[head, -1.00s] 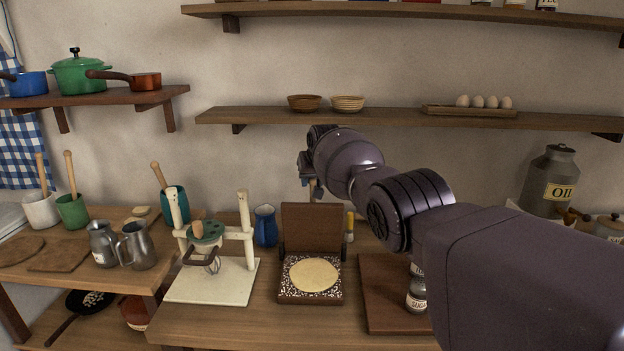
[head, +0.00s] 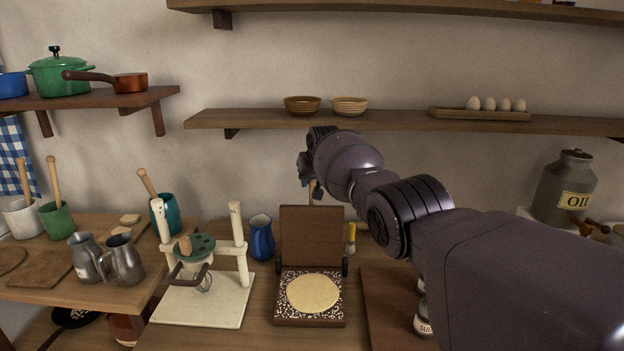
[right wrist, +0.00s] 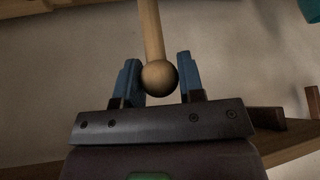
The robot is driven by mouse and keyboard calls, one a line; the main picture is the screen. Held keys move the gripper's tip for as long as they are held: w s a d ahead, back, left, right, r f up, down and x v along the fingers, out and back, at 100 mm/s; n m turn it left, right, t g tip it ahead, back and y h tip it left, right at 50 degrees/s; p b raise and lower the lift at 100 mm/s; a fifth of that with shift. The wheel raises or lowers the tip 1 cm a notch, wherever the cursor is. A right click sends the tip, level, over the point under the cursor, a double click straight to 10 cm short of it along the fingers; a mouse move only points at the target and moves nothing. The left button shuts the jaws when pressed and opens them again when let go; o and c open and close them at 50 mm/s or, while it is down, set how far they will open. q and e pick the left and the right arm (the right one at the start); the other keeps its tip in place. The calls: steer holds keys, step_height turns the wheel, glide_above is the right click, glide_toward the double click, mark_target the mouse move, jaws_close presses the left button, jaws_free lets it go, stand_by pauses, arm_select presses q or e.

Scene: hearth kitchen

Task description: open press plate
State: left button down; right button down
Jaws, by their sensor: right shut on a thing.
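The press stands on the wooden counter with its brown plate (head: 311,232) raised upright at the back of the base. A pale round of dough (head: 313,293) lies on the speckled press base (head: 282,312). My right gripper (head: 314,190) is above and behind the raised plate, partly hidden by its own wrist. In the right wrist view, its blue fingers (right wrist: 158,78) are shut on a wooden handle with a ball end (right wrist: 160,77). In the head view only a short pale piece of that handle shows above the plate. My left gripper is not in view.
A cream stand with a whisk (head: 200,300) and a blue jug (head: 261,238) are left of the press. A yellow-handled brush (head: 351,238) and a dark board (head: 385,300) are at its right. A shelf with bowls (head: 400,122) runs above my gripper.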

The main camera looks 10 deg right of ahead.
steer(key=shift+w+d, duration=0.1)
steer(key=shift+d, duration=0.05)
steer(key=shift+f, duration=0.1)
steer(key=c, duration=0.8)
jaws_free()
steer(key=shift+o, duration=0.2)
